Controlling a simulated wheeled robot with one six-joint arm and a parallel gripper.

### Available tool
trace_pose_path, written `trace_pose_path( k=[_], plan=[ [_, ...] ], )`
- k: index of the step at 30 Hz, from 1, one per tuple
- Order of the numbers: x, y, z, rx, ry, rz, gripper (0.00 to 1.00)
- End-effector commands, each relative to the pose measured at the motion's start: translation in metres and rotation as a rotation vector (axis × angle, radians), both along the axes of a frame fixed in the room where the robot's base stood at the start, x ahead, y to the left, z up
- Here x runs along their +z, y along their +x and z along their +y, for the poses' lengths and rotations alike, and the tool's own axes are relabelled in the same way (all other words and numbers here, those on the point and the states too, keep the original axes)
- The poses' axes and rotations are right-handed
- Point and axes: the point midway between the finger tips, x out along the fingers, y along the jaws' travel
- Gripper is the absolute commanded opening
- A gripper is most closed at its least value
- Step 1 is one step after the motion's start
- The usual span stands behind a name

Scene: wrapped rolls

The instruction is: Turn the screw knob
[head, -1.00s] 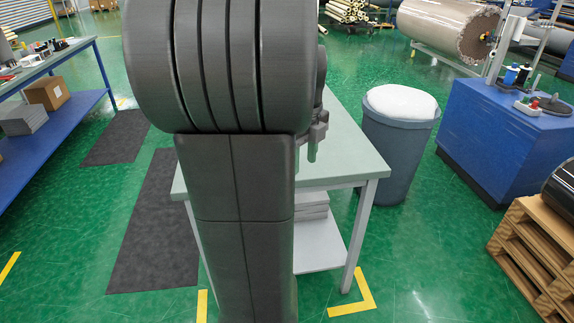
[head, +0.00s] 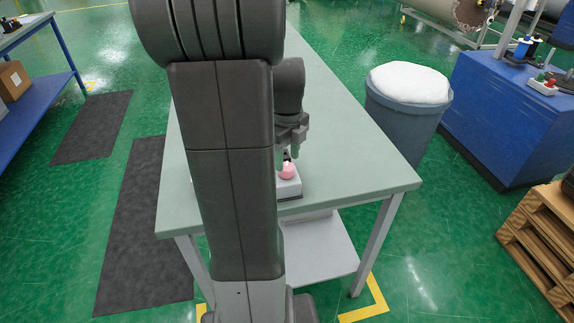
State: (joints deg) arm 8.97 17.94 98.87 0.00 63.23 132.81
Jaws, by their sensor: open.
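A pink rounded knob (head: 287,171) sits on a small pale box (head: 290,189) with a dark base, on the table near its front edge in the head view. My arm hides the left side of the box and part of the table.
The pale green table (head: 340,150) is otherwise bare where it shows, with free room to the right of the box. A grey bin (head: 402,125) with a white top stands to the right. A blue cabinet (head: 505,120) and a wooden pallet (head: 545,235) are farther right.

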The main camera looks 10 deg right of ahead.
Motion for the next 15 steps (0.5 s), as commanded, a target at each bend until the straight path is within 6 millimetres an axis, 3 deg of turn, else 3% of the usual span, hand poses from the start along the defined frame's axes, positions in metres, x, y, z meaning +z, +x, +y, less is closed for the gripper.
trace_pose_path(
  k=[6, 15],
  plan=[
    [-0.028, 0.0, 0.0, 0.0, 0.0, 0.001, 0.45],
    [-0.034, 0.0, 0.0, 0.0, 0.0, -0.001, 0.45]
  ],
)
